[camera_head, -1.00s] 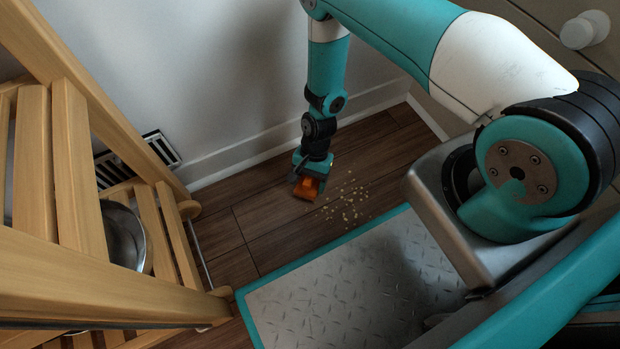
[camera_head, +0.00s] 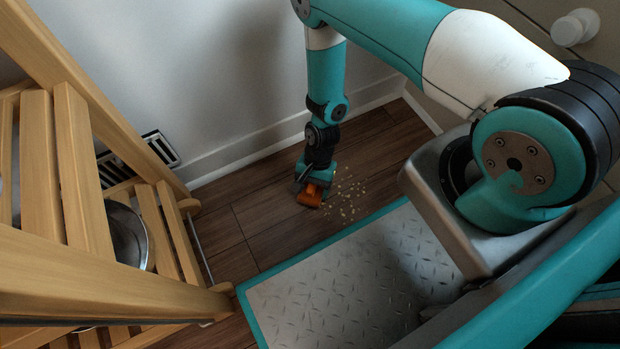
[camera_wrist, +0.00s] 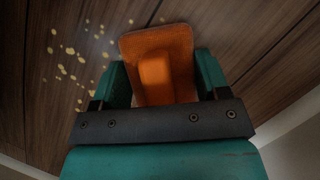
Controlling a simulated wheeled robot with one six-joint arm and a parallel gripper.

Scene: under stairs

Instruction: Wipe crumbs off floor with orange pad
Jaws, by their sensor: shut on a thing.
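My gripper (camera_head: 313,184) points down close to the wooden floor and is shut on the orange pad (camera_head: 310,194). In the wrist view the orange pad (camera_wrist: 160,45) sits between the two teal fingers of my gripper (camera_wrist: 157,85), with its raised grip between them. The pale crumbs (camera_head: 346,198) lie scattered on the brown floor just right of the pad in the head view. In the wrist view the crumbs (camera_wrist: 68,62) lie to the left of the pad. I cannot tell whether the pad touches the floor.
A wooden slatted rack (camera_head: 75,175) with a metal bowl (camera_head: 128,237) stands at the left. A floor vent (camera_head: 160,148) and white baseboard (camera_head: 225,158) lie along the wall. My metal-topped base fills the lower right. Bare floor (camera_head: 235,205) lies between rack and pad.

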